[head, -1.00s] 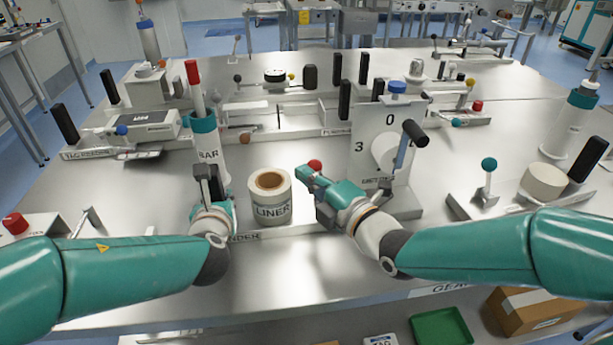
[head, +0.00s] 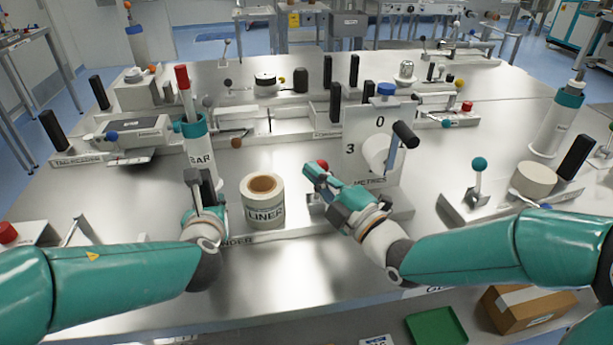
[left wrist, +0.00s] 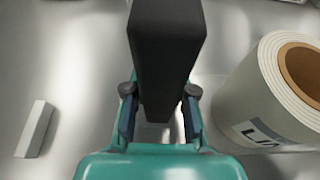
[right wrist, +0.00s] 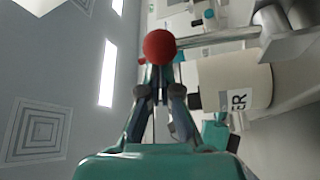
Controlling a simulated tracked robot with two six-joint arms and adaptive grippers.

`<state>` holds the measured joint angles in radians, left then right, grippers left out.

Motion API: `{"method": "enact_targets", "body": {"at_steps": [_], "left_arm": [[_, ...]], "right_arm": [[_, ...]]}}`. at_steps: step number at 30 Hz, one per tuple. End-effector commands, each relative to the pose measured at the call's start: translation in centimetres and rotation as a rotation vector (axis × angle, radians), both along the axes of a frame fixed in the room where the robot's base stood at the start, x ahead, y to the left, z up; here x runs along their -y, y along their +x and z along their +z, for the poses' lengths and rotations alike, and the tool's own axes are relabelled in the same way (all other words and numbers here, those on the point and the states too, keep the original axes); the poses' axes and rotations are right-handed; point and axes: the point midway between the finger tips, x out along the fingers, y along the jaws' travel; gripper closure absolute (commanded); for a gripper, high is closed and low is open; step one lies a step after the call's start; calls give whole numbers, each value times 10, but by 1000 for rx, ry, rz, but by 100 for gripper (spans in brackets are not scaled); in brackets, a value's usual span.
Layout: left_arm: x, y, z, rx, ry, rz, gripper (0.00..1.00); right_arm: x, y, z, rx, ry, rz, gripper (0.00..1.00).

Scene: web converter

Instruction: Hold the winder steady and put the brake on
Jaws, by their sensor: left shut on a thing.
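The winder is a low plate (head: 300,233) whose partly hidden label ends in "NDER". A white LINER roll (head: 263,203) with a brown core stands on it. My left gripper (head: 203,190) is shut around an upright black handle (head: 207,180) left of the roll. That handle also fills the middle of the left wrist view (left wrist: 165,50). A red ball knob (head: 322,164) sits right of the roll, on a metal rod in the right wrist view (right wrist: 159,46). My right gripper (head: 313,175) has its close-set fingertips at the knob. I cannot tell whether they grip it.
A white METRICS panel (head: 365,120) with a dark crank handle (head: 405,134) stands behind my right gripper. A BAR tube (head: 198,150) with a red top stands behind my left gripper. The table front (head: 280,285) between my arms is bare.

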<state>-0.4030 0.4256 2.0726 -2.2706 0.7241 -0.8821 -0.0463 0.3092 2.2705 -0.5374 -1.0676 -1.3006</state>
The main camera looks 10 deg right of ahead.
Motion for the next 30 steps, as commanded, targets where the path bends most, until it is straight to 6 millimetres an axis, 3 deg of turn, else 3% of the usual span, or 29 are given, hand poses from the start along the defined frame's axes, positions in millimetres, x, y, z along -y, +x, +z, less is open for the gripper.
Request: {"method": "enact_targets", "body": {"at_steps": [1,10,30], "left_arm": [[0,-3,-11,-26,0,-1,100],[0,-3,-11,-26,1,-2,100],[0,-3,-12,-26,0,0,100]], "right_arm": [[7,2,-2,-4,38,-9,100],[24,2,-2,-3,155,-9,100],[29,1,-3,-4,153,-7,100]]}}
